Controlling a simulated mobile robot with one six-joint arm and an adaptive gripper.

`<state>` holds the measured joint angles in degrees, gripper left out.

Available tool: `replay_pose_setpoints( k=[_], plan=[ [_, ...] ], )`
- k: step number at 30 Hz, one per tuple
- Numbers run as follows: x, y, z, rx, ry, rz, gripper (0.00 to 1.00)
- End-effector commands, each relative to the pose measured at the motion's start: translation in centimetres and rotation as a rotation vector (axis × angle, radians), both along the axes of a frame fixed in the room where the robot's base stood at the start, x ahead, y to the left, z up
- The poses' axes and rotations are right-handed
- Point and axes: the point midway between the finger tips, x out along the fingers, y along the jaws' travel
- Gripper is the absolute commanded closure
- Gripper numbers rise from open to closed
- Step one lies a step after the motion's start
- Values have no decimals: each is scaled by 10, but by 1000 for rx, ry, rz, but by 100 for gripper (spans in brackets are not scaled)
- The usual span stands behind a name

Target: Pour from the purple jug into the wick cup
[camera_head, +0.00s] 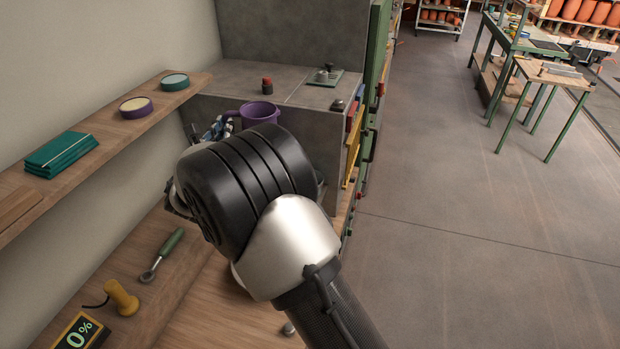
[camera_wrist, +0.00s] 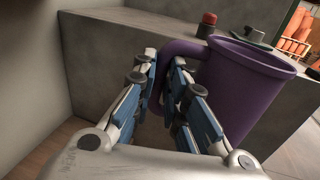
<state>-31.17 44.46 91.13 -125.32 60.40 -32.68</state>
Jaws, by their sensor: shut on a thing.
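The purple jug (camera_head: 260,112) shows beyond my arm in the camera_head view, with its open rim up and its lower part hidden. It is large at the right of the camera_wrist view (camera_wrist: 245,85), close to upright. My gripper (camera_wrist: 163,68) has its blue-padded fingers on either side of the jug's handle and is shut on it. Part of the gripper (camera_head: 220,127) shows left of the jug in the camera_head view. I cannot tell whether the jug's base is clear of the surface below. I cannot make out a wick cup in either view.
A grey block top (camera_head: 300,88) behind the jug carries a small red-capped object (camera_head: 267,86) and a green plate (camera_head: 325,77). A wall shelf (camera_head: 110,128) at left holds two round tins and teal boxes.

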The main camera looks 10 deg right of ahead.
Motion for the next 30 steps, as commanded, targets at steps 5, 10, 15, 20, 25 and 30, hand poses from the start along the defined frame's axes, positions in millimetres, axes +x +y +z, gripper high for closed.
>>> replay_pose_setpoints(
  k=[5,10,15,20,25,30],
  plan=[
    [-1,-5,6,71,-24,0,100],
    [-2,-11,11,155,-45,-1,100],
    [-4,-18,20,238,-65,-1,100],
    [-6,-25,28,316,-84,-1,100],
    [-8,-34,36,398,-106,-1,100],
    [-10,-43,42,481,-126,0,100]
  ],
)
